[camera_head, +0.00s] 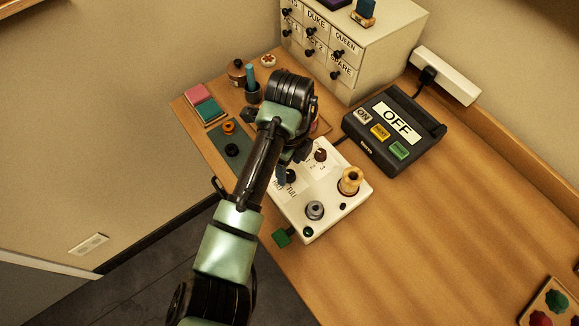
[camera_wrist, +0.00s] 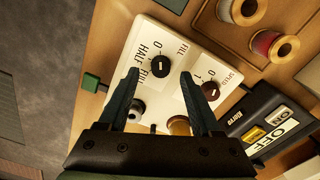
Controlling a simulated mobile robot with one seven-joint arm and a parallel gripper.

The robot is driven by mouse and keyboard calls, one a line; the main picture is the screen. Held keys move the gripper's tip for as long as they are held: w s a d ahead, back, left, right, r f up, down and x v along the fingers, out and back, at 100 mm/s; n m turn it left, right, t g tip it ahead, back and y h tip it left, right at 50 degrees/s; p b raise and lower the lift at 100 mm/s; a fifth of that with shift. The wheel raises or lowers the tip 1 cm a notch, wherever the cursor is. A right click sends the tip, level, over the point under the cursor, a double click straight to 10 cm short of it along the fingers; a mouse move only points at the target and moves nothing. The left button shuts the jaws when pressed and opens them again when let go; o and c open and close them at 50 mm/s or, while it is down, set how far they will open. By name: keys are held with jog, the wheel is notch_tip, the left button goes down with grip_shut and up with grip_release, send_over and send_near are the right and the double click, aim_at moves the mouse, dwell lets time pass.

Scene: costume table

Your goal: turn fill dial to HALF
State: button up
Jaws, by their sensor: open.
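The fill dial (camera_wrist: 160,66) is a black knob on a white control panel (camera_wrist: 150,38), with the labels FILL, 0, HALF and FULL around it. A small pale mark shows on the knob, but I cannot tell for sure which label it points at. My gripper (camera_wrist: 159,75) is open, with one dark finger to each side of the fill dial in the wrist view; contact cannot be made out. In the head view my gripper (camera_head: 291,162) is over the panel (camera_head: 327,200), and my arm partly hides that area.
A brown speed dial (camera_head: 320,155) sits close to the fill dial. The panel also bears a tan spool (camera_head: 350,180) and a grey knob (camera_head: 315,210). A black box (camera_head: 365,142) reading OFF stands behind right, near a drawer cabinet (camera_head: 375,50).

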aim_at(290, 175)
jog(key=shift+f, duration=1.3)
jog(key=shift+w, duration=0.1)
grip_shut()
